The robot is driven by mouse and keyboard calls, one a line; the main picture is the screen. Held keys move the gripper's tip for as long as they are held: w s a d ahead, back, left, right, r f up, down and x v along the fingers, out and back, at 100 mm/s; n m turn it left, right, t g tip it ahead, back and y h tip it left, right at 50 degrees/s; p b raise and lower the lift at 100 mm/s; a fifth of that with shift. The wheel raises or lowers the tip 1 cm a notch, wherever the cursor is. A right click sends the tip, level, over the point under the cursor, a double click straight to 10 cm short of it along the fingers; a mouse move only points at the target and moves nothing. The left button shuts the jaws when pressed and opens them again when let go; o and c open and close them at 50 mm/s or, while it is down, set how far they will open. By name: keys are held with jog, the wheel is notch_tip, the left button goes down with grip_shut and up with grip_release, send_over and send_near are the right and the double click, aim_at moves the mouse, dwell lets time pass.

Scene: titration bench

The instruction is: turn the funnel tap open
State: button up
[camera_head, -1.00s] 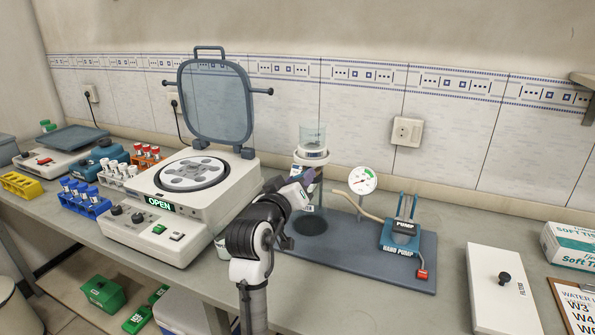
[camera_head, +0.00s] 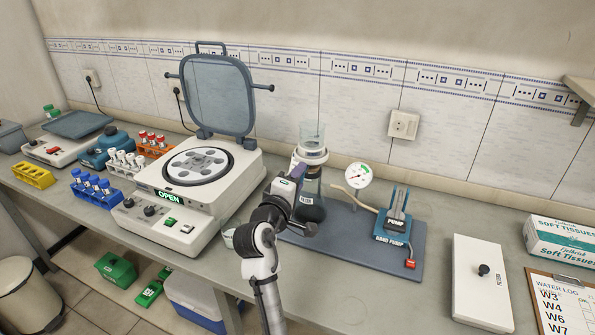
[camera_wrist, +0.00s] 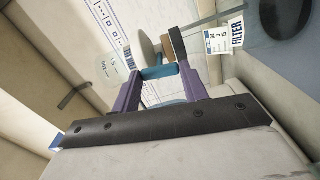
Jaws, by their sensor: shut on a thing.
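The glass funnel (camera_head: 312,136) stands upright in a white collar (camera_head: 311,155) above the filter flask (camera_head: 313,188). The flask's lower part looks dark. My gripper (camera_head: 299,190) is against the near left side of the flask, below the collar, and hides the funnel tap in the head view. In the wrist view my gripper (camera_wrist: 158,74) has purple fingers close around a small part at their tips, shut on the tap.
A round gauge (camera_head: 358,175) and a teal hand pump (camera_head: 394,226) stand right of the flask on a blue base plate (camera_head: 350,250). An open centrifuge (camera_head: 185,200) is close on the left. A white filter box (camera_head: 482,280) lies at the right.

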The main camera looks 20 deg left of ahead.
jog(key=shift+n+p, duration=0.45)
jog(key=shift+n, duration=0.15)
jog(key=o, duration=1)
jog(key=s+b, duration=0.1)
jog(key=s, duration=0.3)
jog(key=s+b, duration=0.1)
jog(key=s, duration=0.4)
jog(key=s+b, duration=0.2)
jog(key=s, duration=0.2)
jog(key=shift+s+a, duration=0.25)
jog(key=shift+s, duration=0.15)
